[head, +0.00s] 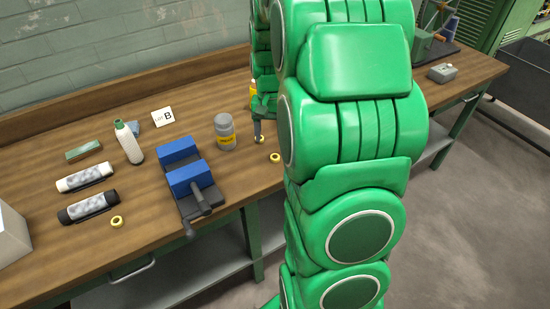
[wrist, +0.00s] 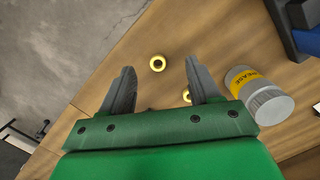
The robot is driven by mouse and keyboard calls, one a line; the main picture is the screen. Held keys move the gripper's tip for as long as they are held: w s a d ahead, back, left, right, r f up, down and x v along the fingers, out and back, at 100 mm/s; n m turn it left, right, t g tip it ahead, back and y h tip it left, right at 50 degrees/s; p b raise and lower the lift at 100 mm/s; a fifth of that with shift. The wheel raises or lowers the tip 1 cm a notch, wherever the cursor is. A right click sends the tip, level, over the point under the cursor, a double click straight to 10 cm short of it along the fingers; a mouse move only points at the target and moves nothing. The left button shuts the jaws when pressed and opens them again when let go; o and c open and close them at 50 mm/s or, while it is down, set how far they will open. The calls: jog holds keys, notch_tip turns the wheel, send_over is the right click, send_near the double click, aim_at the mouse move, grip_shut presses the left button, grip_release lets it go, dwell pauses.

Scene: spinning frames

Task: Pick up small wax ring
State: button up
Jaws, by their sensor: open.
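Several small yellow rings lie on the wooden bench; I cannot tell which is the small wax ring. In the head view, one yellow ring (head: 275,157) lies near the bench's front edge. Another yellow ring (head: 260,139) is close by my gripper (head: 259,130), which is partly hidden by my arm. A third yellow ring (head: 117,221) lies at the left. In the wrist view, my gripper (wrist: 160,67) is open and empty. One yellow ring (wrist: 157,63) shows between the fingertips. Another yellow ring (wrist: 187,97) is partly hidden by the right finger.
A grey grease jar (head: 225,132) stands left of my gripper, also in the wrist view (wrist: 257,94). A blue vise (head: 183,171) is further left.

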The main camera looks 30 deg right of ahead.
jog(key=shift+m, duration=0.4)
jog(key=w+d+f, duration=0.2)
jog(key=d, duration=0.1)
jog(key=shift+w+f, duration=0.1)
jog(key=shift+f, duration=0.05)
jog(key=shift+s+a+f, duration=0.1)
jog(key=shift+f, duration=1.2)
jog(key=shift+s+a+f, duration=0.15)
jog(key=shift+f, duration=1.1)
jog(key=shift+s+a+f, duration=0.1)
jog(key=shift+f, duration=1.2)
jog(key=shift+c, duration=0.2)
jog(key=c, duration=1.1)
jog(key=shift+r, duration=0.15)
